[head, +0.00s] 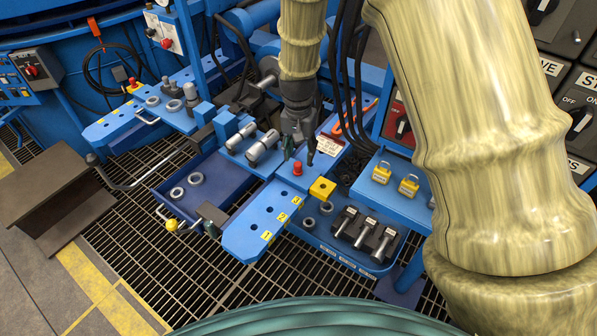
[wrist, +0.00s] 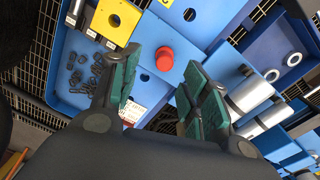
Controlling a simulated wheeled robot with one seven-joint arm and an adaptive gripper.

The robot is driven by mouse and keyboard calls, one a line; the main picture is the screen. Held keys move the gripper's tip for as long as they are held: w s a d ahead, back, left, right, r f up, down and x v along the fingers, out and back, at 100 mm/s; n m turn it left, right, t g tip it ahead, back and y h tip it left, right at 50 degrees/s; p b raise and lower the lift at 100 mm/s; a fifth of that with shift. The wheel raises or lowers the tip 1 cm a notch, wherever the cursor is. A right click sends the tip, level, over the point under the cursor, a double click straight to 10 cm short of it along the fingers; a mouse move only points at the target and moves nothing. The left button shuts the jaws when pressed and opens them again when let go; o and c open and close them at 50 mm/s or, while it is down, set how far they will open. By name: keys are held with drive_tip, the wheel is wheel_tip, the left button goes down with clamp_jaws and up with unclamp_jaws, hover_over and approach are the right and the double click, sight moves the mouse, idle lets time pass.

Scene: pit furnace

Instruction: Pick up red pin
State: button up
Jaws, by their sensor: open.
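A red pin (head: 297,168) stands in the blue plate (head: 262,217) that has holes marked with yellow number labels. In the wrist view the red pin (wrist: 165,59) shows its round red top, just beyond the gap between the fingertips. My gripper (head: 299,150) is above and behind the pin in the head view. In the wrist view my gripper (wrist: 160,85) is open and empty, with a green-padded finger on each side. The pin's lower part is hidden in the plate. I cannot tell the exact height of the fingers above it.
A yellow block with a hole (head: 322,189) stands close right of the pin. Metal cylinders (head: 262,148) lie to the left. A blue tray (head: 200,190) holds rings. Yellow padlocks (head: 408,185) and a dark rack of bolts (head: 365,232) are at right. Another red pin (head: 133,83) stands far left.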

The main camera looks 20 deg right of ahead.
sight(298, 163)
drive_tip(key=shift+w+a+f, duration=0.1)
drive_tip(key=shift+w+f, duration=0.25)
drive_tip(key=shift+f, duration=0.25)
drive_tip(key=shift+w+f, duration=0.3)
drive_tip(key=shift+f, duration=0.3)
drive_tip(key=f, duration=0.2)
drive_tip(key=f+b, duration=0.1)
drive_tip(key=f, duration=0.1)
drive_tip(key=shift+s+a+f, duration=0.1)
drive_tip(key=shift+s, duration=0.2)
drive_tip(key=shift+s+r, duration=0.15)
drive_tip(key=shift+r, duration=0.05)
clamp_jaws()
